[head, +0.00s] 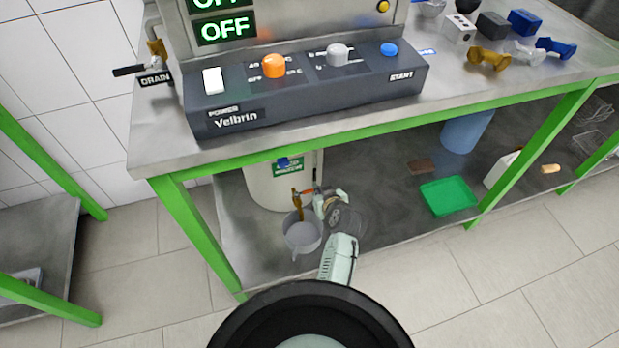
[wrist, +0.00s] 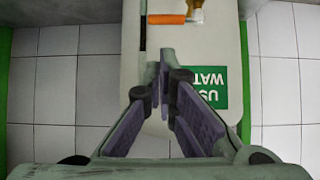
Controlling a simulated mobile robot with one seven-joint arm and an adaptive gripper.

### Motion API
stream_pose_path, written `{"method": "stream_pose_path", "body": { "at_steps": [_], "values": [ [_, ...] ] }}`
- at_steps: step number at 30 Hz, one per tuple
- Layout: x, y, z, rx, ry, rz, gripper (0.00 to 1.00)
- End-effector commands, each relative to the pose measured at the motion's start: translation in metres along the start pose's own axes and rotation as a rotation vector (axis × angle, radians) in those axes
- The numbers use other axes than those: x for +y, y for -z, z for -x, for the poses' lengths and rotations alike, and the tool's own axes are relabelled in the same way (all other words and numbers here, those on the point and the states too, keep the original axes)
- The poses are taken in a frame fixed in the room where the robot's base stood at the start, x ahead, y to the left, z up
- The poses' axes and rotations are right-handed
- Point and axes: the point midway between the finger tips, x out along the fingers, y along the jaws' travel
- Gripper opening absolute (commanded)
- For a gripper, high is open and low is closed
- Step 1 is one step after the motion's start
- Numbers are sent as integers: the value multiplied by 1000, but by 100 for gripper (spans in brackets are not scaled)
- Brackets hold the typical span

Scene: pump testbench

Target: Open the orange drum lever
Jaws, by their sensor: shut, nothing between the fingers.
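The pale drum (head: 262,188) stands on the lower shelf under the bench, with a green label; it also fills the middle of the wrist view (wrist: 220,45). Its orange lever (wrist: 166,18) lies sideways at the top of the wrist view, beside a brass tap fitting (wrist: 196,8). In the head view the brass tap (head: 298,202) hangs at the drum's front, and the lever is too small to make out clearly. My gripper (wrist: 166,75) is shut and empty, its fingertips below the lever in the picture and apart from it. In the head view my gripper (head: 323,197) is just right of the tap.
A grey jug (head: 303,236) stands under the tap, close to my gripper. A green tray (head: 447,197) and a blue container (head: 466,130) are further right on the lower shelf. The green bench frame (head: 200,225) and the bench top (head: 160,140) edge lie above and left.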

Motion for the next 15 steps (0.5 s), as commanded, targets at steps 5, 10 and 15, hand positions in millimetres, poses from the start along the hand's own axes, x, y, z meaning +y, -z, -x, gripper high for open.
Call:
{"method": "stream_pose_path", "body": {
  "at_steps": [5,10,15],
  "values": [
    [0,0,0,0,0,0,0],
    [0,1,-8,1,1,0,0],
    [0,2,-35,0,1,1,0]
  ]
}}
